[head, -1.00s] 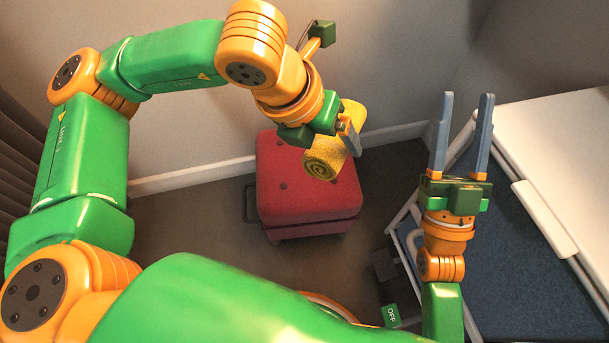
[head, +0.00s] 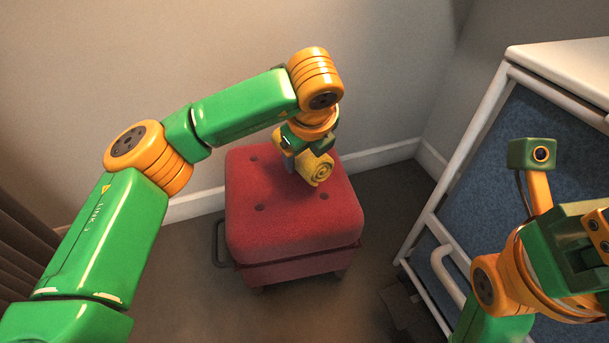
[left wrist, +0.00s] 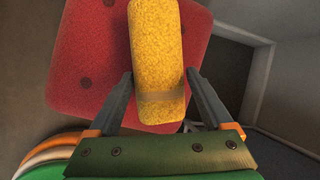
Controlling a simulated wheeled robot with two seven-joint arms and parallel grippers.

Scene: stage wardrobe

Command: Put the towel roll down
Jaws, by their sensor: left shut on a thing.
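The yellow towel roll (head: 318,170) is in my left gripper (head: 302,164), over the back part of the red padded stool (head: 285,215). In the left wrist view the roll (left wrist: 157,40) lies lengthwise between the two grey fingers of the left gripper (left wrist: 160,82), with the red cushion (left wrist: 90,60) behind it. A paler band crosses the roll near the palm. I cannot tell whether the roll touches the cushion. My right gripper (head: 597,235) shows only in part at the right edge; its fingers are out of view.
The stool top is otherwise bare. A white-framed cart with blue panels (head: 545,150) stands at the right. The wall with its pale skirting board (head: 385,155) runs behind the stool. A dark curtain (head: 25,245) hangs at the left.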

